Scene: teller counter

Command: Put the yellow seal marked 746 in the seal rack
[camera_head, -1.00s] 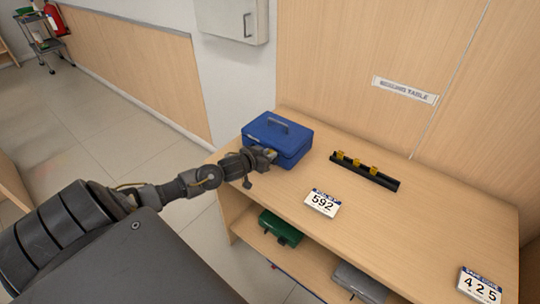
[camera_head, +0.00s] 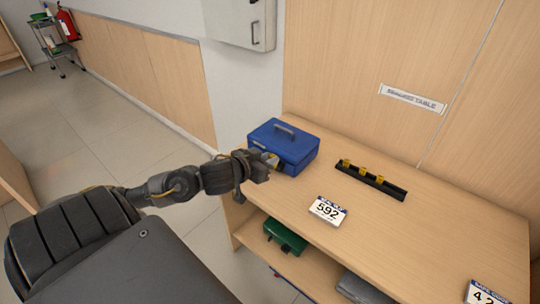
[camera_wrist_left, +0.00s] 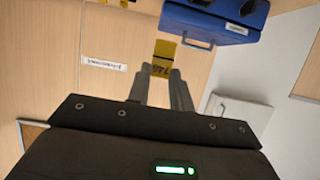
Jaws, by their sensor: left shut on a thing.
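The yellow seal (camera_wrist_left: 163,58) is between the fingers of my left gripper (camera_wrist_left: 160,76) in the left wrist view, with 746 printed on it upside down. In the head view my left gripper (camera_head: 273,161) is shut on it, in front of the blue cash box, and the seal there is small and partly hidden. The black seal rack (camera_head: 398,191) lies on the table to the right of the gripper, apart from it. Three yellow seals (camera_head: 363,171) stand in its left and middle part; its right end looks empty. My right gripper is not in view.
The blue cash box (camera_head: 296,151) stands close behind my left gripper and also shows in the left wrist view (camera_wrist_left: 205,22). A 592 card (camera_head: 327,210) lies in front of the rack. A green box (camera_head: 285,237) is on the shelf below. The tabletop (camera_head: 420,235) right of the card is clear.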

